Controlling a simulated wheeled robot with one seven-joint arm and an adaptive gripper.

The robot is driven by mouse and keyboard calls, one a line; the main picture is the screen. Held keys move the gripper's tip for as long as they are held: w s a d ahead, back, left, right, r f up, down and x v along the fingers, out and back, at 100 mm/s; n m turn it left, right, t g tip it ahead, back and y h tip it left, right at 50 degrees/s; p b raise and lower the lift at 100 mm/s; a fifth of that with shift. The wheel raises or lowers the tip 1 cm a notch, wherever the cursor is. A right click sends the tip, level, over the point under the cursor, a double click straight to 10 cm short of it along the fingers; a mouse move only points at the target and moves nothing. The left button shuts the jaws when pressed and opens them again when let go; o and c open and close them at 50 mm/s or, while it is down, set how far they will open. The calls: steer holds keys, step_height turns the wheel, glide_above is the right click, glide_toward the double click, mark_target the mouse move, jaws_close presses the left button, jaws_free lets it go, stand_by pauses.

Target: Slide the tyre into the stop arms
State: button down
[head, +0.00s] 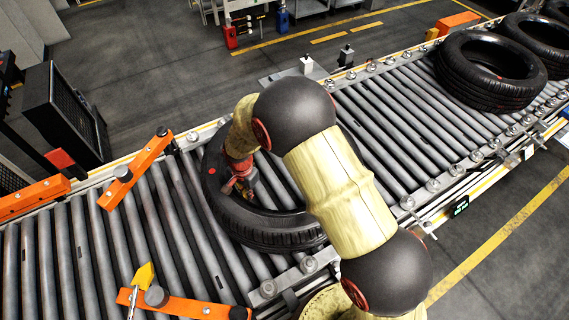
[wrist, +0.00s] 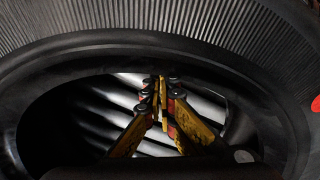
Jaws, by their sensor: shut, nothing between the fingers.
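A black tyre (head: 275,235) lies flat on the roller conveyor (head: 75,250), partly hidden behind my arm. My gripper (head: 240,188) reaches down into the tyre's open centre. In the wrist view my gripper (wrist: 160,85) is shut and empty, its yellow fingers together, close to the inner edge of the tyre (wrist: 150,45); I cannot tell whether they touch it. Orange stop arms stand to the left of the tyre: one at the far side (head: 135,170) and one at the near side (head: 185,306). The tyre is apart from both.
More tyres (head: 490,70) lie on the conveyor at the upper right. An orange bar (head: 35,197) is at the far left edge. A black cabinet (head: 65,115) stands behind the conveyor. The rollers between the tyre and the stop arms are bare.

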mark_target(222, 207)
stand_by(0.4)
steer(key=shift+s+a, duration=0.35)
steer(key=shift+a, duration=0.4)
steer(key=shift+s+a, duration=0.3)
steer(key=shift+a, duration=0.5)
steer(key=shift+s+a, duration=0.35)
steer(key=shift+a, duration=0.5)
steer(key=shift+s+a+b, duration=0.15)
steer(key=shift+s+a, duration=0.2)
steer(key=shift+a, duration=0.4)
steer(key=shift+s+a+b, duration=0.2)
steer(key=shift+s+a, duration=0.1)
steer(key=shift+a, duration=0.4)
steer(key=shift+s+a+b, duration=0.15)
steer(key=shift+s+a, duration=0.2)
steer(key=shift+a, duration=0.4)
steer(key=shift+s+a, duration=0.35)
steer(key=shift+a, duration=0.4)
steer(key=shift+s+a, duration=0.3)
steer(key=shift+a, duration=0.5)
steer(key=shift+s+a, duration=0.35)
steer(key=shift+a, duration=0.4)
